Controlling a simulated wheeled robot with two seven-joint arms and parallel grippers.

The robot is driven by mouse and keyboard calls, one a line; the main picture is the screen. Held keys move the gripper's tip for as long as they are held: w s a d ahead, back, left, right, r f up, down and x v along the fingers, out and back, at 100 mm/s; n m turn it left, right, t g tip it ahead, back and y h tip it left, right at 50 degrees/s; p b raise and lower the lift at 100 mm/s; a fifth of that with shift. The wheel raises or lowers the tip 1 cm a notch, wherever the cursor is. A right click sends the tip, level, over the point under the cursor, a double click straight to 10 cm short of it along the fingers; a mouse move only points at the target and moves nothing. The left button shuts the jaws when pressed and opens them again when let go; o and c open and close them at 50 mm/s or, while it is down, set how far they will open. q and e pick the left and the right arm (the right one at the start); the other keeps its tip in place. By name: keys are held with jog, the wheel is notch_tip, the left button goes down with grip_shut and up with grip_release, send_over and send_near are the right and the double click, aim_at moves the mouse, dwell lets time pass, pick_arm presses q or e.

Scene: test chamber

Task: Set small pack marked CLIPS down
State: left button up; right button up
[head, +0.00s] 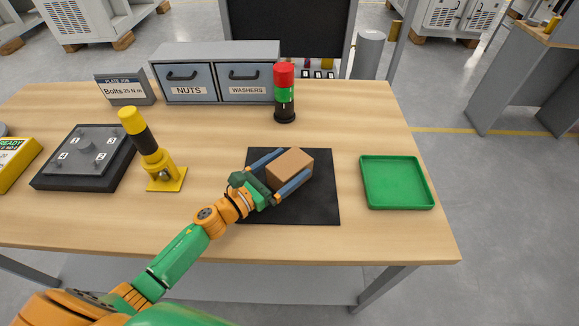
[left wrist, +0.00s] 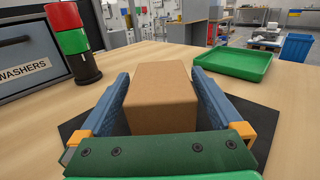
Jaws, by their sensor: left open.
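A small plain brown box (head: 290,168), with no marking visible on the sides I see, sits over the black mat (head: 320,208) on the table. It also shows in the left wrist view (left wrist: 162,95). My left gripper (head: 280,172) is around the box, one blue finger on each side. In the left wrist view my left gripper (left wrist: 162,98) is open, with narrow gaps between the fingers and the box. The box appears to rest on the mat, though its bottom edge is partly hidden. My right gripper is not in view.
A green tray (head: 396,183) lies right of the mat. A red-green signal tower (head: 284,95) stands behind it, before the NUTS and WASHERS drawers (head: 216,76). A yellow-black tool (head: 146,140) and dark plate (head: 85,156) are at left. Bare wood separates mat and tray.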

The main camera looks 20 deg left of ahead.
pick_arm(q)
jog(key=shift+w+d+f, duration=0.1)
jog(key=shift+w+d, duration=0.2)
jog(key=shift+w, duration=0.2)
jog(key=shift+s+a, duration=0.1)
jog(key=shift+s, duration=0.05)
jog(key=c, duration=1.5)
